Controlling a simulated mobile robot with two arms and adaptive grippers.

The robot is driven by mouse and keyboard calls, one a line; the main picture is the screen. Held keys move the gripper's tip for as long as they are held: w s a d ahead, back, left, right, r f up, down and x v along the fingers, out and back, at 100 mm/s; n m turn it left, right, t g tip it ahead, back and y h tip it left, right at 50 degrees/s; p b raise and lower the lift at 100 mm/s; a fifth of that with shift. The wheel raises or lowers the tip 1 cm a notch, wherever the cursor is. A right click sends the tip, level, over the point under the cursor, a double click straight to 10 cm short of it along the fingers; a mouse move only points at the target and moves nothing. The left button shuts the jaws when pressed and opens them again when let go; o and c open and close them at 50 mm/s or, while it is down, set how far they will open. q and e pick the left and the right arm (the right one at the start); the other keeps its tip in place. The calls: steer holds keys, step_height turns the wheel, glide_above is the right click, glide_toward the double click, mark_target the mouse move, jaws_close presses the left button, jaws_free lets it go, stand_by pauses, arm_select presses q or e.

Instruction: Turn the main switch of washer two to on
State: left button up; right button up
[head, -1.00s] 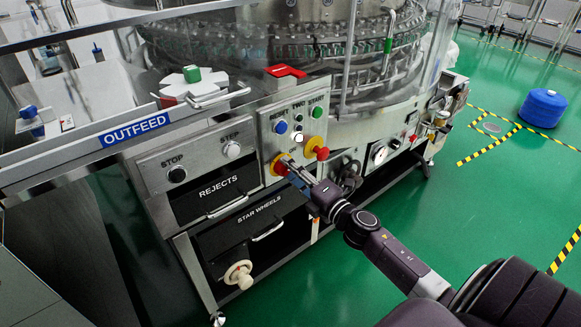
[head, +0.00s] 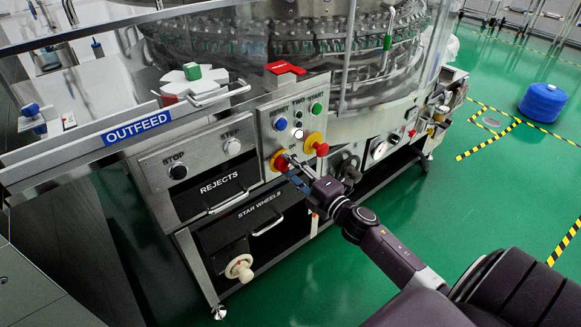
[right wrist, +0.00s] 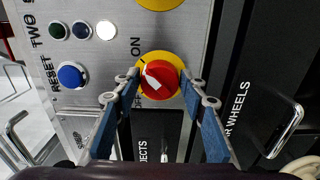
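The main switch (head: 281,161) is a red knob on a yellow round plate, low on the steel panel marked TWO. In the right wrist view, the red knob (right wrist: 160,80) has a white pointer mark toward the upper left. ON is printed at the upper left of the plate and OFF, partly hidden, at the lower left. My right gripper (head: 290,166) is at the switch. In the right wrist view, its two blue-padded fingers (right wrist: 160,76) are apart, one each side of the knob, with small gaps seemingly left beside it. My left gripper is out of view.
A red mushroom button (head: 321,149) on yellow sits close to the right of the switch. A blue RESET button (head: 281,125) and a green START button (head: 316,108) are above. The REJECTS drawer (head: 222,187) and STAR WHEELS drawer (head: 256,213) have protruding handles.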

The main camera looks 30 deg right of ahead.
steer(key=o, duration=0.3)
steer(key=s, duration=0.8)
steer(key=s+d, duration=0.1)
steer(key=s, duration=0.3)
stand_by(0.4)
